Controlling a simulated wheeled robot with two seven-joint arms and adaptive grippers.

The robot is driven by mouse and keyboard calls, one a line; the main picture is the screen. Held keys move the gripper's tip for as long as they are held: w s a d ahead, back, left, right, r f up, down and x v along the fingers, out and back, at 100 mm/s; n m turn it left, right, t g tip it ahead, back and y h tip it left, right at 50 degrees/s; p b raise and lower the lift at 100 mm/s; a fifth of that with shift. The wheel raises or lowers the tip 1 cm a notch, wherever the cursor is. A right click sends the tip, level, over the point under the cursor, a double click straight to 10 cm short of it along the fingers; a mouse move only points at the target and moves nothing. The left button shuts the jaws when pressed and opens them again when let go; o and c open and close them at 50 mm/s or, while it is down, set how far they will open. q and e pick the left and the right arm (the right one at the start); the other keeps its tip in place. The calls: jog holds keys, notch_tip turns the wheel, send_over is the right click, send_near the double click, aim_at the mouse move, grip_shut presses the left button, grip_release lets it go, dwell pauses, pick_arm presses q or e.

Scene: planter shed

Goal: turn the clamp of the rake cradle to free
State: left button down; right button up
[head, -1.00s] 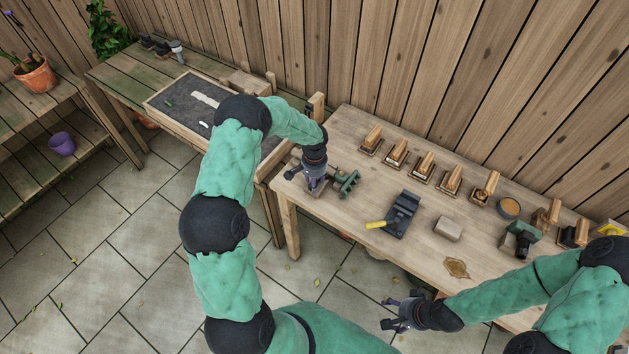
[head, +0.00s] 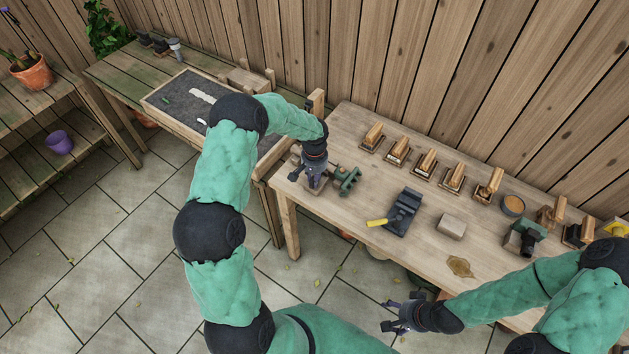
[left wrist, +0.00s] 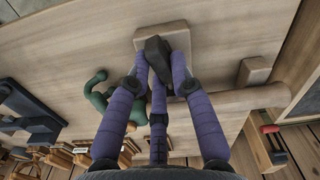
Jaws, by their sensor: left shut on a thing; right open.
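The clamp (left wrist: 157,58) is a small dark piece on a pale wooden block (left wrist: 176,32), which I take to be part of the rake cradle. My left gripper (left wrist: 158,78) has its purple fingers shut around the clamp. In the head view, my left gripper (head: 314,182) is low over the left end of the wooden bench, largely hiding the cradle and clamp. The clamp's exact angle is hard to tell. My right gripper (head: 390,318) is open and empty, off the bench's front edge.
A green metal fixture (head: 348,178) stands just right of my left gripper. Several wooden brushes or blocks line the back of the bench (head: 375,259). A shallow grey-filled tray (head: 180,98) stands left.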

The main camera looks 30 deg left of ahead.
pick_arm(q)
jog(key=n+b, duration=0.2)
jog(key=n, duration=0.1)
jog(key=shift+w+f+n+b, duration=0.1)
jog(key=shift+n+b, duration=0.2)
jog(key=shift+n, duration=0.1)
jog(key=n+b, duration=0.2)
jog(key=n, duration=0.1)
jog(key=shift+a+n, duration=0.1)
jog(key=shift+n, duration=0.2)
jog(key=n+b, duration=0.1)
jog(key=n, duration=0.2)
jog(key=shift+w+n+b, duration=0.1)
jog(key=shift+n+b, duration=0.2)
jog(key=shift+b, duration=0.05)
jog(key=shift+a+n+b, duration=0.1)
jog(key=shift+n+b, duration=0.55)
jog(key=shift+n, duration=1.15)
jog(key=c, duration=1.1)
grip_release()
